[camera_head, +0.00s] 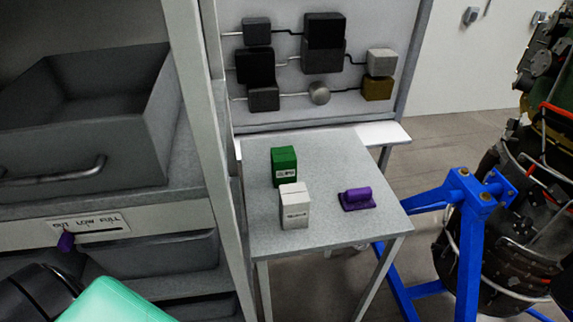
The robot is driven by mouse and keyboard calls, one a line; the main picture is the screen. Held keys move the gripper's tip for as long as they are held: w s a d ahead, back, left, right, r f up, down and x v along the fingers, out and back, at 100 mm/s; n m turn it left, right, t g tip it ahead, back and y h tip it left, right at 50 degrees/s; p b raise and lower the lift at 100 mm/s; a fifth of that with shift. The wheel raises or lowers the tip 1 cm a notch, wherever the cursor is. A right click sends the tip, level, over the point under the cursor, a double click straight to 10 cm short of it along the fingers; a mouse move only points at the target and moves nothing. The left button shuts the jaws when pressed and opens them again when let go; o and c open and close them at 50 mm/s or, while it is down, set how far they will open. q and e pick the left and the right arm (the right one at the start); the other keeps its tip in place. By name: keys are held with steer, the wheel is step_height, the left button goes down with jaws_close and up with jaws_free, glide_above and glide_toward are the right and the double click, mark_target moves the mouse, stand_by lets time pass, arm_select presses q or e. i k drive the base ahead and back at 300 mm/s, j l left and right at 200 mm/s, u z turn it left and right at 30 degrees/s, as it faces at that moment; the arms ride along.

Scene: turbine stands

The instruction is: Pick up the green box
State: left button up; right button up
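The green box (284,165) stands upright on the small grey table (330,155), towards its back left. It has a white label on its front. A white box (294,205) stands just in front of it, close to its lower edge. No gripper shows clearly in the head view. Dark and teal parts at the bottom left appear to be of my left arm, and its fingers are not visible. My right arm is out of view.
A purple part (356,198) lies on the table's right side. A panel with blocks (325,45) rises behind. A blue turbine stand (470,225) is at right.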

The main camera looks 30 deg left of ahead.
mark_target(284, 159)
steer(key=u, duration=1.05)
